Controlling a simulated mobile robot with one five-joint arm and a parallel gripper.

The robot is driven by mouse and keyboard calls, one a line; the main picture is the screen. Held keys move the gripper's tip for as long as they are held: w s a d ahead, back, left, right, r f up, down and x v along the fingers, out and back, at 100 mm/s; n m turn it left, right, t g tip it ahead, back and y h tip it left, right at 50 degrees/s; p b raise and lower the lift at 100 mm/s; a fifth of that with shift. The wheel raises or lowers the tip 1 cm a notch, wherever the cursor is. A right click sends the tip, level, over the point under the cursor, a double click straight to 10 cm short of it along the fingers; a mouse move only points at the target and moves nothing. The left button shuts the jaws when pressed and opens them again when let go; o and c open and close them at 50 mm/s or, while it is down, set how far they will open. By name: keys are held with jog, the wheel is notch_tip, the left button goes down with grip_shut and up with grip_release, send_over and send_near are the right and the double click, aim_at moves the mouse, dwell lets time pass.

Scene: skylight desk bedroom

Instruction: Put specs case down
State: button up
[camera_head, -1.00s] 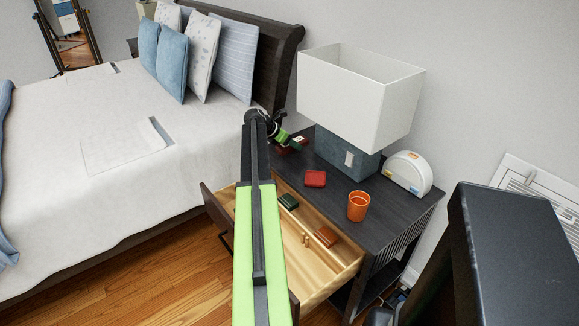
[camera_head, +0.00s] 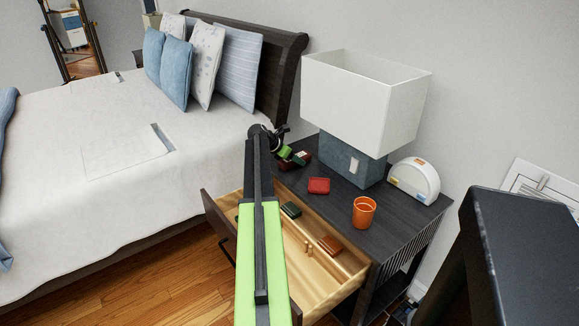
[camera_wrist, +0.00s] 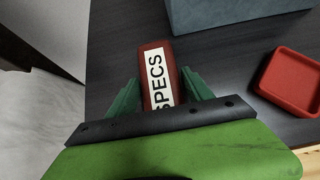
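The specs case (camera_wrist: 158,75) is a narrow dark red case with a white label reading SPECS. In the head view my gripper (camera_head: 287,153) is low over the back left of the dark nightstand (camera_head: 333,205), left of the lamp. The case is small and partly hidden there. I cannot tell whether its underside touches the nightstand top.
A red tray-like item (camera_head: 318,186) lies to the right of my gripper; it also shows in the wrist view (camera_wrist: 292,82). The open drawer (camera_head: 318,288) holds small cases. The bed is at left.

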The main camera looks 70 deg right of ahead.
jog(key=shift+o, duration=1)
jog(key=shift+r, duration=0.25)
jog(key=p+v, duration=0.8)
jog(key=v, duration=0.4)
jog(key=shift+p, duration=0.4)
